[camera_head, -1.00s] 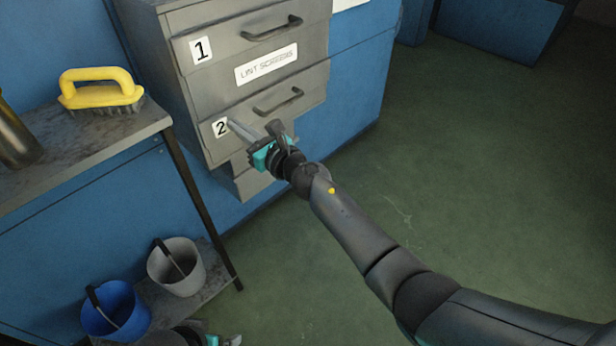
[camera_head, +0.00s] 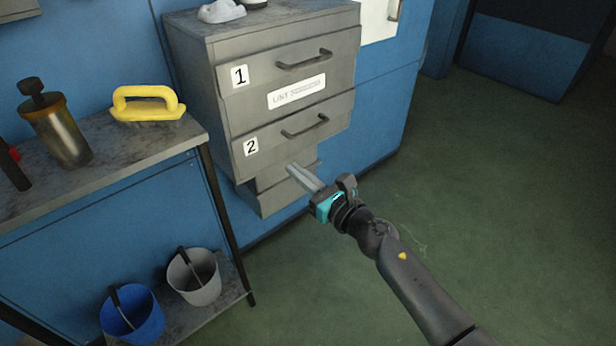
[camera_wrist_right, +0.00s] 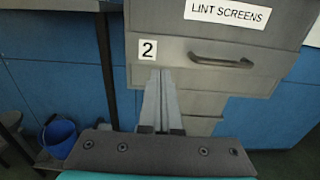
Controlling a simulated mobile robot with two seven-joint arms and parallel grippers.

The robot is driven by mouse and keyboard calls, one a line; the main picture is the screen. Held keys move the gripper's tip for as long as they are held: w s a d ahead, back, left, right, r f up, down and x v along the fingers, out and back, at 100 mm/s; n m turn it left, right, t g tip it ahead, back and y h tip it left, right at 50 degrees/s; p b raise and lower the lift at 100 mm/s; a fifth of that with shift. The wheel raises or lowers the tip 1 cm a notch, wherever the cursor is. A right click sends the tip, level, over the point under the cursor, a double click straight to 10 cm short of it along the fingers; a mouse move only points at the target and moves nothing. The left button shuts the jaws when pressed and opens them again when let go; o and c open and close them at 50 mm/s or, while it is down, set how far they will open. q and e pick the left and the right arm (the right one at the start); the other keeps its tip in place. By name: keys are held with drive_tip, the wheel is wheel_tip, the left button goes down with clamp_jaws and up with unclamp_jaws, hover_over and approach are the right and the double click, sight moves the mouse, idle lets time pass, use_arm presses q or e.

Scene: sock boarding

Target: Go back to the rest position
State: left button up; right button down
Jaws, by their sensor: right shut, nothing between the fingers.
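My right gripper (camera_head: 304,178) is shut and empty. In the head view its fingertips appear just below drawer 2 (camera_head: 297,133) of the grey cabinet (camera_head: 187,75); I cannot tell the exact gap. In the right wrist view the closed fingers (camera_wrist_right: 158,98) point toward the cabinet, below the label "2" and left of the drawer handle (camera_wrist_right: 220,60). Drawers 1 (camera_head: 290,62) and 2 carry dark handles. My left gripper is not in view.
A grey bench (camera_head: 100,160) at the left holds a yellow-handled brush (camera_head: 146,104) and a metal canister (camera_head: 58,130). A blue bucket (camera_head: 133,318) and a grey bucket (camera_head: 195,277) stand on its lower shelf. Green floor (camera_head: 500,200) is clear at the right.

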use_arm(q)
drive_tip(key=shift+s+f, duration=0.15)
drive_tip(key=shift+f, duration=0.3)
use_arm(e)
drive_tip(key=shift+v, duration=1.5)
